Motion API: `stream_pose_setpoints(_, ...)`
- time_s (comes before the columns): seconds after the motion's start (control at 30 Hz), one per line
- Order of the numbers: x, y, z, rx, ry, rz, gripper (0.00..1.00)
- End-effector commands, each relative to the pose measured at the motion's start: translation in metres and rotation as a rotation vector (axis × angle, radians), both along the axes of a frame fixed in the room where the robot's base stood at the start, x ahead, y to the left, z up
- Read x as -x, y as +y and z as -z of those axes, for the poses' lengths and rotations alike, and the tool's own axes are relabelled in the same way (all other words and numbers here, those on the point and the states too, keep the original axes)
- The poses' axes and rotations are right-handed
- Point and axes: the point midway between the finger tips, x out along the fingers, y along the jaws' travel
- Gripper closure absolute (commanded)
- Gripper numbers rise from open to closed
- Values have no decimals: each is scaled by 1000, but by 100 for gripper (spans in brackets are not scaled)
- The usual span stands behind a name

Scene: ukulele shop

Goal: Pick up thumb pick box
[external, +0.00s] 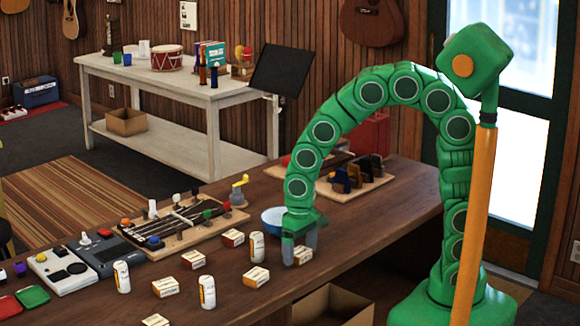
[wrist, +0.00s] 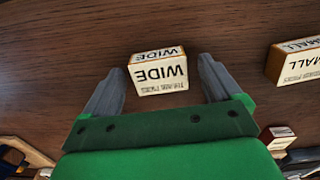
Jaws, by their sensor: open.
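A small cream box marked WIDE with thumb pick lettering (wrist: 158,74) stands on the dark wooden counter. In the wrist view it sits between the two grey fingers of my gripper (wrist: 160,90), with gaps on both sides. My gripper (external: 301,247) points down low over the counter in the external view, and a small box (external: 303,257) shows partly behind its fingers. A similar box marked SMALL (wrist: 296,62) is to the right in the wrist view, clear of the fingers.
Several similar boxes, such as one at the front (external: 256,277), and white cans (external: 257,247) stand nearby on the counter (external: 330,275). A blue bowl (external: 273,217) is behind my gripper. A wooden board with tools (external: 190,223) and a grey device (external: 110,250) lie further left.

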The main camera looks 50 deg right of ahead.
Motion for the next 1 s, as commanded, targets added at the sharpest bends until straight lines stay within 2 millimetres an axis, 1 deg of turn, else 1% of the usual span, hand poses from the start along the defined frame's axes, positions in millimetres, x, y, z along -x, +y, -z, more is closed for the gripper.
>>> stream_pose_setpoints(0.13, 0, 0, 0, 0, -1, 0, 8)
stream_pose_setpoints(0.5, 0, 0, 0, 0, -1, 0, 65)
stream_pose_setpoints(0.53, 0, 0, -1, 0, -1, 0, 68)
stream_pose_setpoints(0.8, 0, 0, -4, -1, -2, 0, 68)
stream_pose_setpoints(0.87, -1, 0, -8, -2, -4, 0, 68)
stream_pose_setpoints(1.0, 0, 0, -28, -2, -4, 0, 68)
